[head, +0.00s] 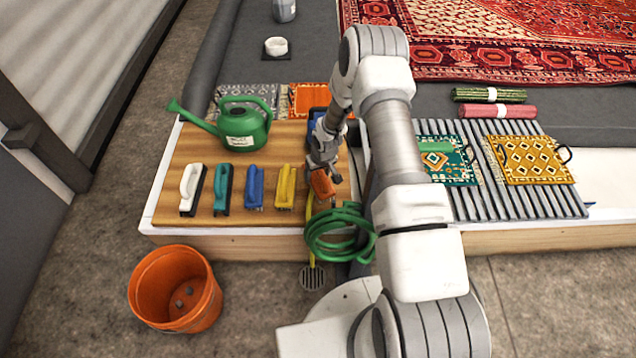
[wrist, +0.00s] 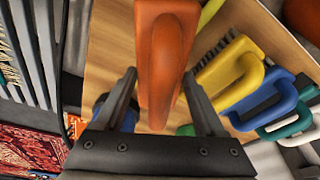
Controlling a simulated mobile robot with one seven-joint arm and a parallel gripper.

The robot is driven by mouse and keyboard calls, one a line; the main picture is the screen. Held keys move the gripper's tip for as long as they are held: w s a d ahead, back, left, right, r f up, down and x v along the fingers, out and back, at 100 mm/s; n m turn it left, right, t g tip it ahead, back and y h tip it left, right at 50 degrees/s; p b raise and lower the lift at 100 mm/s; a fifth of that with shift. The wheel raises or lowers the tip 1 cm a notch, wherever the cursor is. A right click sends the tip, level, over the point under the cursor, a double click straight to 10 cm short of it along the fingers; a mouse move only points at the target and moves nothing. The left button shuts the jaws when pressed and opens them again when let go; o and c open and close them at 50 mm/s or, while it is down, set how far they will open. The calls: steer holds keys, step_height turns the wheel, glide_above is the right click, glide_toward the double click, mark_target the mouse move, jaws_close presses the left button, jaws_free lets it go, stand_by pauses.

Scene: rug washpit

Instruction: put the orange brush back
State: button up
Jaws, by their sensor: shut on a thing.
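The orange brush (head: 323,184) is at the right end of the wooden board (head: 236,165), just right of the yellow brush (head: 285,187). My gripper (head: 322,163) is shut on it from above. In the wrist view the orange brush (wrist: 164,62) lies between the two fingers of my gripper (wrist: 160,82). I cannot tell whether its underside touches the board. The white brush (head: 192,189), teal brush (head: 222,188), blue brush (head: 255,187) and yellow brush stand in a row. The yellow brush is also close by in the wrist view (wrist: 230,80).
A green watering can (head: 241,127) stands behind the row. A coiled green hose (head: 338,232) hangs at the board's front right. An orange bucket (head: 176,288) is on the floor. A slatted rack (head: 478,190) with small rugs (head: 532,160) lies right of my arm.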

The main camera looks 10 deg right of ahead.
mark_target(318, 181)
steer(key=shift+f+b, duration=0.75)
steer(key=shift+f, duration=1.15)
steer(key=shift+f, duration=0.1)
steer(key=o, duration=1.4)
